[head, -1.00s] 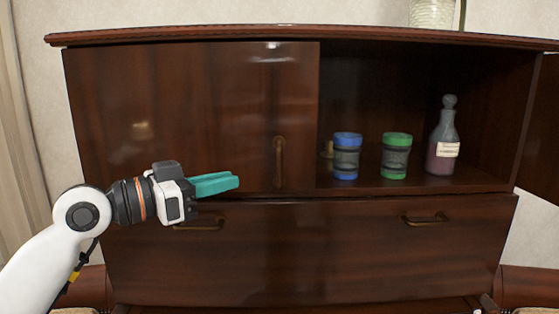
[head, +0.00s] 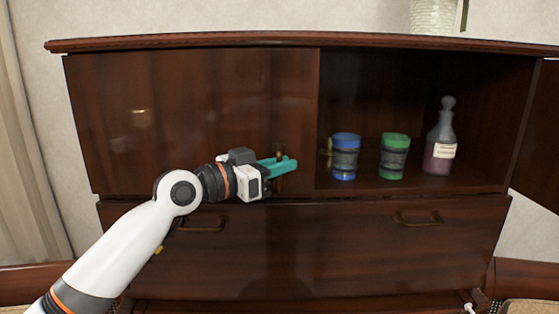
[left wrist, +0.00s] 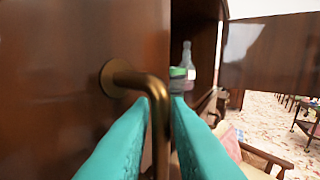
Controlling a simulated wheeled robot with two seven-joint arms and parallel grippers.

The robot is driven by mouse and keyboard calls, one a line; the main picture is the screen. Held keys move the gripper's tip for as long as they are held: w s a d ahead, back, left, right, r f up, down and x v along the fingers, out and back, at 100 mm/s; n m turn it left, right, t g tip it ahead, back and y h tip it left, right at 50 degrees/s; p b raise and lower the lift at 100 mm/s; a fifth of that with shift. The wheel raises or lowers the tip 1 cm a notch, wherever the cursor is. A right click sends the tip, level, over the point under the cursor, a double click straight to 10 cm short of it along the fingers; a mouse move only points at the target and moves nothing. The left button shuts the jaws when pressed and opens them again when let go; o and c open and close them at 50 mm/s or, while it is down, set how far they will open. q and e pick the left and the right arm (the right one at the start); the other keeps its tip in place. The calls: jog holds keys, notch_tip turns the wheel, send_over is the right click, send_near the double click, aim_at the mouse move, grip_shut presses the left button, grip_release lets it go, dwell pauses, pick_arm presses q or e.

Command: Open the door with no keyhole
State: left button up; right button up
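The left cabinet door (head: 190,100) is dark glossy wood and shut; I see no keyhole on its visible face. Its brass handle (head: 279,152) is upright near the door's right edge and partly hidden by my left gripper (head: 285,164). In the left wrist view the handle (left wrist: 158,115) stands between the two teal fingers of the left gripper (left wrist: 160,102), with a gap showing around it. The fingers are apart, one on each side of the handle. The right cabinet door (head: 540,150) stands swung open. My right gripper is out of view.
The open right compartment holds a blue jar (head: 345,157), a green jar (head: 394,157) and a stoppered bottle (head: 440,140). A wide drawer (head: 320,250) with brass handles lies below. A pale vase (head: 432,16) stands on the cabinet top.

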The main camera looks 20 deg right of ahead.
pick_arm(q)
grip_shut()
jog(key=shift+s, duration=0.15)
